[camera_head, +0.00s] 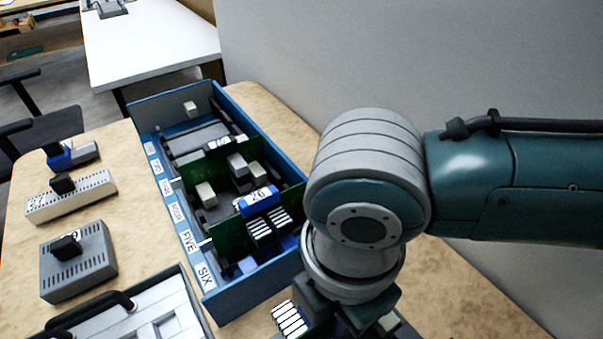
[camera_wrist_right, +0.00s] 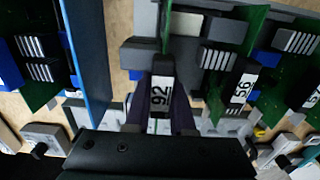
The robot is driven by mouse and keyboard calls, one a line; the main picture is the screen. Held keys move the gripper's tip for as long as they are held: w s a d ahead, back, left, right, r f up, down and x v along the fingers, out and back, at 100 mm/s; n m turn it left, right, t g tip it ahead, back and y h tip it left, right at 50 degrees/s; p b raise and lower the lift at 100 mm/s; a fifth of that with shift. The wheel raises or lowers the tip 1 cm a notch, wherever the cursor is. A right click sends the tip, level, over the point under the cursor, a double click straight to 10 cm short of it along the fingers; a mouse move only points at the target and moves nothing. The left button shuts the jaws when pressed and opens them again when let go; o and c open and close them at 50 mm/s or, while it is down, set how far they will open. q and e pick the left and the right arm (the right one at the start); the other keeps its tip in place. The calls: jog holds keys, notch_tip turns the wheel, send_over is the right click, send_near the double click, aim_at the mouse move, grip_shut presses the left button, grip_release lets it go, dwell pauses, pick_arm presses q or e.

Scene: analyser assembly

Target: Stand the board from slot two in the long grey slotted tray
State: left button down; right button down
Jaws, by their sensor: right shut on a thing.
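My right gripper (camera_wrist_right: 161,112) is shut on the black labelled tab of a green circuit board (camera_wrist_right: 167,25), which reads 92 in the right wrist view. The board extends away from the fingers between them, and its lower edge is hidden, so I cannot tell whether it is seated. Light grey parts around it seem to belong to the grey slotted tray (camera_wrist_right: 146,20). In the head view my right wrist covers most of this spot. The blue slotted box (camera_head: 245,305) has labels down its side, FIVE and SIX clearest. My left gripper is not in view.
Green boards with tabs 56 (camera_wrist_right: 243,88) and 57 (camera_wrist_right: 312,98) stand right of the held board. Two boards (camera_head: 232,239) stand in the blue box. Grey blocks (camera_head: 80,275) and a handled case (camera_head: 150,300) occupy the left table. A wall stands behind my arm.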

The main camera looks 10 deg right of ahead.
jog(key=shift+f+b, duration=0.4)
jog(key=shift+f, duration=0.3)
jog(key=shift+f, duration=0.4)
dwell(0.5)
jog(key=c, duration=0.6)
grip_release()
jog(key=shift+r, duration=0.25)
dwell(0.5)
jog(key=shift+r+p, duration=0.45)
jog(key=shift+p, duration=0.25)
jog(key=shift+r+p, duration=0.75)
jog(key=shift+p, duration=0.2)
